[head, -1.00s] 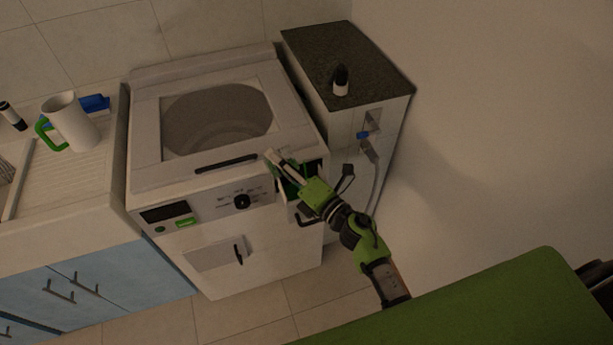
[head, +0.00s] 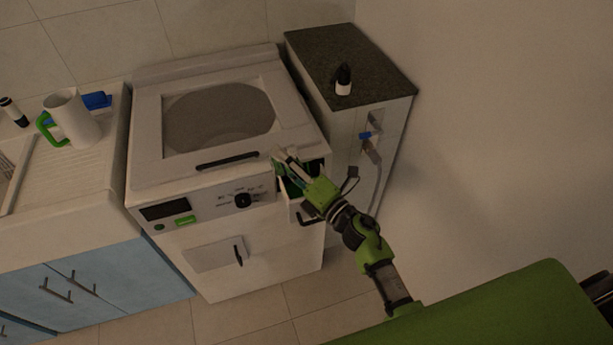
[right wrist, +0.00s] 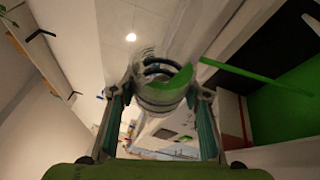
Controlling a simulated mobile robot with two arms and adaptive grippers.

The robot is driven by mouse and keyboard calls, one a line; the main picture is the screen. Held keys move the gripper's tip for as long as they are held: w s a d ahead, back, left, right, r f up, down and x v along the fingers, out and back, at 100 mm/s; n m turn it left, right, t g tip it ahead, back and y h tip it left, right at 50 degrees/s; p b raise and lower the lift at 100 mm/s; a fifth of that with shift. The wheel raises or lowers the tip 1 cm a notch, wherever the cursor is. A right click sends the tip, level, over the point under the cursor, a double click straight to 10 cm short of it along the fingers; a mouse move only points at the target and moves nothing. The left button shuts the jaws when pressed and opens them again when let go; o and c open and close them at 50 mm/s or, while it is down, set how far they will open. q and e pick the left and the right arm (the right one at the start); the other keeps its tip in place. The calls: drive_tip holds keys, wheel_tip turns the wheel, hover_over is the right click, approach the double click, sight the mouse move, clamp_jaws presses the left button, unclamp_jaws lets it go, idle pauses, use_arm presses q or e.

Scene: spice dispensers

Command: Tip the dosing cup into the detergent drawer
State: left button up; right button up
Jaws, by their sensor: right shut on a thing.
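My right gripper (head: 284,163) is over the open detergent drawer (head: 297,212) at the front right corner of the white washing machine (head: 175,178). In the right wrist view, my right gripper (right wrist: 162,100) is shut on the dosing cup (right wrist: 157,99), a pale ringed cup with green showing at its upper right side. The cup looks tilted. In the head view the gripper mostly hides the cup, and I cannot tell whether anything is leaving it. The drawer's inside is dark and partly covered by my gripper. My left gripper is not in view.
A white jug (head: 73,119) with a green handle stands on the left counter. A dark-topped cabinet (head: 370,75) with a small black-and-white bottle (head: 343,80) stands right of the machine. A tap and hose (head: 374,157) are on its side. The floor in front is clear.

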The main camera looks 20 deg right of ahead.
drive_tip(key=shift+d, duration=0.15)
drive_tip(key=shift+s+a+r, duration=0.1)
drive_tip(key=shift+a+r, duration=0.05)
drive_tip(key=shift+a, duration=0.3)
drive_tip(key=shift+d+m+b, duration=0.3)
drive_tip(key=shift+d+b, duration=0.05)
drive_tip(key=shift+d, duration=0.15)
drive_tip(key=shift+a+r+t, duration=0.1)
drive_tip(key=shift+a+t, duration=0.2)
drive_tip(key=shift+a, duration=0.1)
drive_tip(key=shift+d+m+b, duration=0.3)
drive_tip(key=shift+d+m, duration=0.1)
drive_tip(key=shift+d, duration=0.1)
drive_tip(key=shift+a, duration=0.1)
